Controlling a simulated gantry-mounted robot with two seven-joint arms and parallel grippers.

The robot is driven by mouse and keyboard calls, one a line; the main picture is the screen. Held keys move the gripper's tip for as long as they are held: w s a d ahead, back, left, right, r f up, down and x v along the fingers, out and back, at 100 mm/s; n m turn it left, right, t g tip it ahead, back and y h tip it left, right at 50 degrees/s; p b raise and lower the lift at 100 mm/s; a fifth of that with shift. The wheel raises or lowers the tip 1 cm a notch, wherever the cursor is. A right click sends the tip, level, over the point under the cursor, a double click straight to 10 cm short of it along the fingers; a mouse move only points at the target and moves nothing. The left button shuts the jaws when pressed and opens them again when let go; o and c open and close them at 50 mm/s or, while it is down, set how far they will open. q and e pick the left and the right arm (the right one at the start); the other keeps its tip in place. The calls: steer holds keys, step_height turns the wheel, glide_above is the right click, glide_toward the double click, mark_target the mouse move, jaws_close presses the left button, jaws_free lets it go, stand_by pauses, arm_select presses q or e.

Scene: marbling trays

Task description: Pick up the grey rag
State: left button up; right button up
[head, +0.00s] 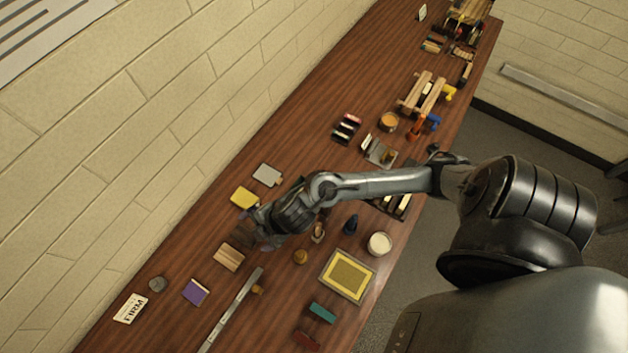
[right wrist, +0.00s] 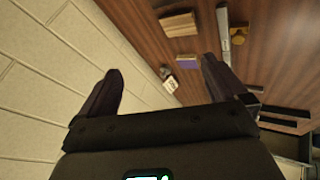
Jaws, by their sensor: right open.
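The grey piece is not visible in the right wrist view. My left gripper is not in view.
A wooden block (head: 228,257), a purple piece (head: 195,292), a grey lump (head: 157,284) and a sign (head: 131,308) lie to the lower left. A metal ruler (head: 232,308) and yellow tray (head: 347,276) lie nearer. The block wall borders the table's left edge.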

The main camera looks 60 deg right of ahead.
steer(key=s+d+f+n+g+h+b, duration=0.1)
steer(key=d+f, duration=0.3)
steer(key=d, duration=0.5)
steer(key=s+d+f+g+h+b, duration=0.1)
steer(key=d+f+g+b, duration=0.2)
steer(key=d, duration=0.7)
steer(key=s+d+f+n+g+h+b, duration=0.1)
steer(key=d+f+g+b, duration=0.1)
steer(key=d+f, duration=0.4)
steer(key=shift+s+d+f+n+g+b, duration=0.1)
steer(key=shift+d+f+b, duration=0.1)
steer(key=shift+d, duration=0.5)
steer(key=shift+d+f+n+g+b, duration=0.1)
steer(key=shift+d+b, duration=0.1)
steer(key=shift+d, duration=0.55)
steer(key=shift+s+d+f+n+g+b, duration=0.1)
steer(key=shift+d+b, duration=0.1)
steer(key=shift+d, duration=0.5)
steer(key=shift+w+a+f, duration=0.15)
steer(key=shift+f, duration=1)
steer(key=shift+w+a+f, duration=0.1)
steer(key=shift+a+f, duration=0.05)
steer(key=shift+f, duration=0.95)
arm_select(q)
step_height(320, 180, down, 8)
arm_select(e)
steer(key=shift+f, duration=0.65)
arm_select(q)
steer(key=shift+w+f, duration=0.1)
